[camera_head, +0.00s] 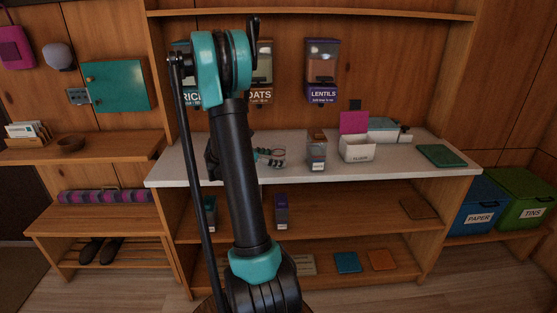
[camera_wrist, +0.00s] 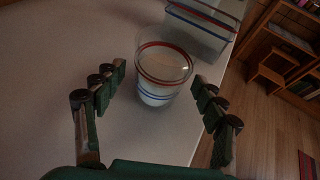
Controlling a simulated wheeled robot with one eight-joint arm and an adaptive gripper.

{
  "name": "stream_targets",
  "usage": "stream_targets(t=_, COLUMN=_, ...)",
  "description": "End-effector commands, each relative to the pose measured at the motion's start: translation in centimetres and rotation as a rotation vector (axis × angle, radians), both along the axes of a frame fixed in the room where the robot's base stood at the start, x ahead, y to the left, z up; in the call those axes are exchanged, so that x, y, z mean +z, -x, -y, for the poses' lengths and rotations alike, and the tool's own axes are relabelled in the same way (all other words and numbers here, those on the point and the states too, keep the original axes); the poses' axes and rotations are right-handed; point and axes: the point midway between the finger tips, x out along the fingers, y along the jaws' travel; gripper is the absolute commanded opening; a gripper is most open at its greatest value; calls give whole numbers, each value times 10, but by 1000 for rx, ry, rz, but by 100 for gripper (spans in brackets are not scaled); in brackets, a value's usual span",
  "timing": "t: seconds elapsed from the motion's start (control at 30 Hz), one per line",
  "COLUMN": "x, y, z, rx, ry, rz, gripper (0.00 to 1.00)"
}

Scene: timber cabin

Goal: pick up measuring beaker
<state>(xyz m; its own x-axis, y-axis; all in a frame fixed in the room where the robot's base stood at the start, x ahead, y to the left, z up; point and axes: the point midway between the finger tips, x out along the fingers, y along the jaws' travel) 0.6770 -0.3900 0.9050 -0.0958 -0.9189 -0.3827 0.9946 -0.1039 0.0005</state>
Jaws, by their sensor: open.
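The measuring beaker (camera_wrist: 163,72) is a clear cup with a red ring near its rim and blue rings lower down. It stands on the pale counter (camera_wrist: 60,60) in the wrist view. My gripper (camera_wrist: 160,80) is open, with one finger on the left and one on the right of the beaker. Gaps show between the fingers and the beaker's sides. In the head view, my gripper (camera_head: 268,155) reaches over the counter and is partly hidden behind my arm. The beaker is hard to make out there.
A clear container with blue and red bands (camera_wrist: 203,25) stands just beyond the beaker, near the counter edge. In the head view, a labelled jar (camera_head: 317,152), a white box (camera_head: 357,150) and a green mat (camera_head: 441,156) occupy the counter to the right.

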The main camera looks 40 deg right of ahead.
Motion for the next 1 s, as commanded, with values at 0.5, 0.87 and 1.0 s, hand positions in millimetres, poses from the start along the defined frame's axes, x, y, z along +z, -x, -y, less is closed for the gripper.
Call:
stream_targets(t=0.5, x=-7, y=1, z=17, rx=0, ry=0, rz=-1, gripper=52)
stream_targets(t=0.87, x=-7, y=1, z=17, rx=0, ry=0, rz=0, gripper=14)
stream_targets(t=1.0, x=-7, y=1, z=17, rx=0, ry=0, rz=0, gripper=13)
